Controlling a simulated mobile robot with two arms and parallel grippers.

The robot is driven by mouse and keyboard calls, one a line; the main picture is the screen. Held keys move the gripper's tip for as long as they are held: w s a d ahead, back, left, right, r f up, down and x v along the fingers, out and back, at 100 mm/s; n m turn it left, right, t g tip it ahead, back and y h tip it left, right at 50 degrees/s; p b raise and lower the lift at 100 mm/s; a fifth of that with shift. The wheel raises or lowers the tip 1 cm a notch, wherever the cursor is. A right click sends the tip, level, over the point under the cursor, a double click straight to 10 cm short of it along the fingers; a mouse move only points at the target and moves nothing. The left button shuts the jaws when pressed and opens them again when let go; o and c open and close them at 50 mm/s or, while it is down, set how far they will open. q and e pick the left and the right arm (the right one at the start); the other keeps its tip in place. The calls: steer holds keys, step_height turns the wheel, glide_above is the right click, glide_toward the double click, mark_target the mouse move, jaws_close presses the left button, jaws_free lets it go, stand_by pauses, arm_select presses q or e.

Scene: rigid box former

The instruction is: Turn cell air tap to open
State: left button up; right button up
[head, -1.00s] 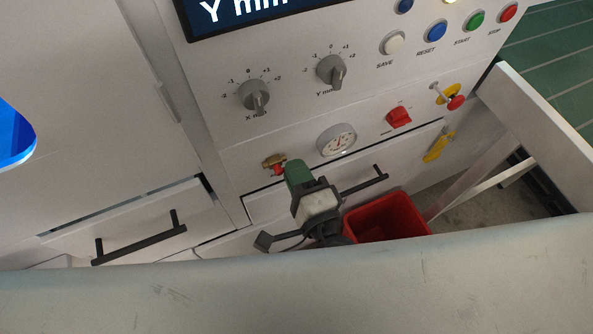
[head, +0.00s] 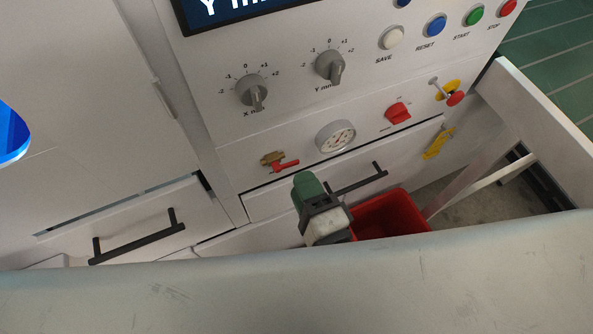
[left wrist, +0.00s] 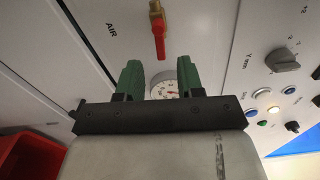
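The air tap has a brass body (head: 271,158) on the white front panel and a red lever (head: 285,165) that points to the right in the head view. In the left wrist view the red lever (left wrist: 160,42) hangs from the brass body (left wrist: 156,12), close to the "AIR" label. My left gripper (head: 307,184) has green fingers and is below and right of the lever, apart from it. In the left wrist view my left gripper (left wrist: 160,76) has its fingers spread with nothing held between them.
A pressure gauge (head: 335,137) is right of the tap, with a red switch (head: 398,112) beyond it. Drawer handles (head: 137,240) stick out below. A red bin (head: 395,215) stands low behind my gripper. Two grey knobs (head: 252,91) are above the tap.

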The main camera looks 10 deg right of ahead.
arm_select(q)
steer(key=v, duration=0.7)
steer(key=shift+b, duration=0.35)
